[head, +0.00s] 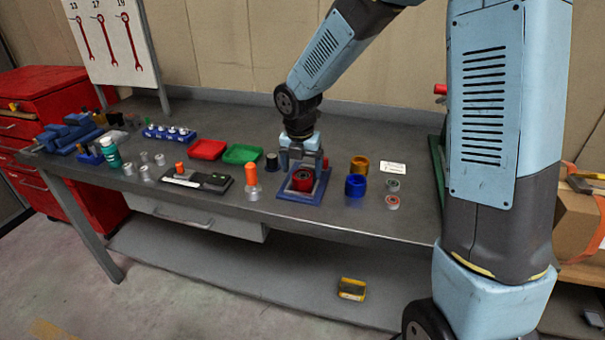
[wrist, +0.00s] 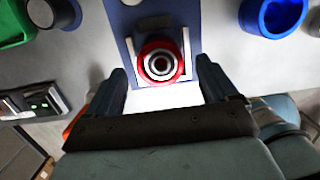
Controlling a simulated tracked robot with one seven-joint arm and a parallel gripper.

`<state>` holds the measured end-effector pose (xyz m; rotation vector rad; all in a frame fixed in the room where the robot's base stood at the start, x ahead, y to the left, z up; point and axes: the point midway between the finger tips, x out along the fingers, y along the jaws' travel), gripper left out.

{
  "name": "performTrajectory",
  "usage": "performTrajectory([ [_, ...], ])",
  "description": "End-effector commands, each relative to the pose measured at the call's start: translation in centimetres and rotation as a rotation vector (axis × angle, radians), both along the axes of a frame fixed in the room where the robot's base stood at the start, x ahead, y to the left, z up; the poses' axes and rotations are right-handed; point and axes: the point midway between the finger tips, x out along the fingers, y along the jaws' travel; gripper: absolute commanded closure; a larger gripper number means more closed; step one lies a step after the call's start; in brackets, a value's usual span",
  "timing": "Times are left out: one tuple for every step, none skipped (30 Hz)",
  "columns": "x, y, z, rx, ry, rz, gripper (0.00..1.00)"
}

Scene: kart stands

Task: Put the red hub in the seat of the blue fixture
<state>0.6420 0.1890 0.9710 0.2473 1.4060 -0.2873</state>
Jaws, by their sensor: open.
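The red hub (head: 303,180) sits on the blue fixture (head: 290,195), inside its pale seat, near the front of the workbench. In the wrist view the red hub (wrist: 161,62) lies between the white bars of the seat on the blue fixture (wrist: 128,22), and its round bored top faces the camera. My gripper (head: 302,160) is over the back part of the fixture in the head view. In the wrist view my gripper (wrist: 162,82) is open, its fingers spread wide to either side of the hub with gaps, not touching it. How deep the hub sits cannot be told.
A blue ring (head: 355,186), an orange ring (head: 360,165) and small bearings (head: 392,202) stand right of the fixture. An orange-topped bottle (head: 252,180) and a black device (head: 197,180) are left. Green (head: 242,154) and red (head: 207,149) trays lie behind.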

Motion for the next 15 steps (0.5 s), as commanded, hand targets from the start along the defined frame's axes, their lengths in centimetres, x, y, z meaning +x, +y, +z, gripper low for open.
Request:
performTrajectory([
  [0.0,0.0,1.2,0.001,-0.005,-0.003,0.14],
  [-0.1,0.1,1.8,0.001,-0.006,-0.002,0.14],
  [-0.2,0.1,2.6,0.0,-0.005,-0.002,0.14],
  [-0.3,0.1,3.2,0.002,-0.005,-0.003,0.14],
  [-0.4,0.1,3.7,0.001,-0.005,-0.003,0.14],
  [-0.5,0.2,4.5,0.0,-0.005,-0.002,0.14],
  [-0.6,0.2,5.0,0.001,-0.005,-0.002,0.14],
  [-0.7,0.2,5.5,0.0,-0.003,-0.002,0.14],
  [-0.8,0.3,6.2,0.001,-0.005,-0.002,0.14],
  [-0.9,0.3,6.6,0.0,-0.003,-0.001,0.14],
  [-0.9,0.3,7.0,0.0,-0.003,-0.001,0.14],
  [-1.0,0.4,7.5,0.0,-0.002,-0.001,0.14],
  [-1.0,0.4,7.8,0.0,-0.002,-0.001,0.14],
  [-1.1,0.4,8.1,0.0,-0.001,-0.001,0.14],
  [-1.1,0.4,8.4,-0.001,-0.002,-0.001,0.14],
])
